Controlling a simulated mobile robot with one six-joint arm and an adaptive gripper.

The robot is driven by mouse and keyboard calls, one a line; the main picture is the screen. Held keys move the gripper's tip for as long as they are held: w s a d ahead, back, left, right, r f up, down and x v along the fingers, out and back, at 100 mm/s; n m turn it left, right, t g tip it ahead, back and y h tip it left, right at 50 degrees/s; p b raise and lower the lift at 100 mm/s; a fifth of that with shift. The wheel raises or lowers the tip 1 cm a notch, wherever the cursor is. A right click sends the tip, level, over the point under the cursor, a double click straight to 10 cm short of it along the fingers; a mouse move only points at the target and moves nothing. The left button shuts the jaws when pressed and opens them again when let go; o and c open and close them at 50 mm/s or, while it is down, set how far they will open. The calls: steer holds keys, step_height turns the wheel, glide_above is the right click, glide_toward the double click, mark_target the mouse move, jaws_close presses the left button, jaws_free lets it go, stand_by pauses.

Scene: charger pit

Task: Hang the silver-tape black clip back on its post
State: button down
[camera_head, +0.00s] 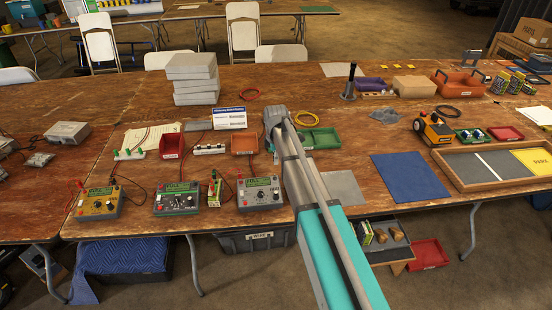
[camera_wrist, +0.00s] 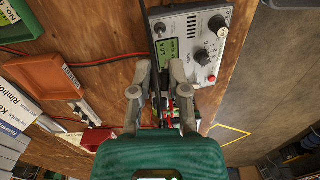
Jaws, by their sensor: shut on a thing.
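My gripper (camera_wrist: 160,78) is shut in the wrist view, its two grey fingers around a small dark clip with red beside it (camera_wrist: 163,100). The fingers hide much of the clip, and I cannot make out its silver tape. The light grey charger (camera_wrist: 194,35) with a green display is just beyond the fingertips. It also shows in the head view (camera_head: 260,194), at the front table edge. In the head view my gripper (camera_head: 273,117) is near the orange tray, and the held clip is hidden there. I cannot tell which post is the clip's.
A dark grey charger (camera_head: 176,199) and a yellow charger (camera_head: 99,204) stand to the left with leads running from them. An orange tray (camera_head: 244,144) and a white-blue box (camera_head: 229,118) are behind. A blue mat (camera_head: 410,177) lies on the right.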

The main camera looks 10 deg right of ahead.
steer(key=shift+f+b, duration=3.2)
steer(key=shift+f, duration=0.1)
steer(key=shift+f, duration=0.2)
stand_by(0.3)
steer(key=c, duration=0.5)
jaws_free()
steer(key=shift+c, duration=0.2)
steer(key=shift+o, duration=1)
steer(key=shift+r+p, duration=3.55)
steer(key=shift+r, duration=0.2)
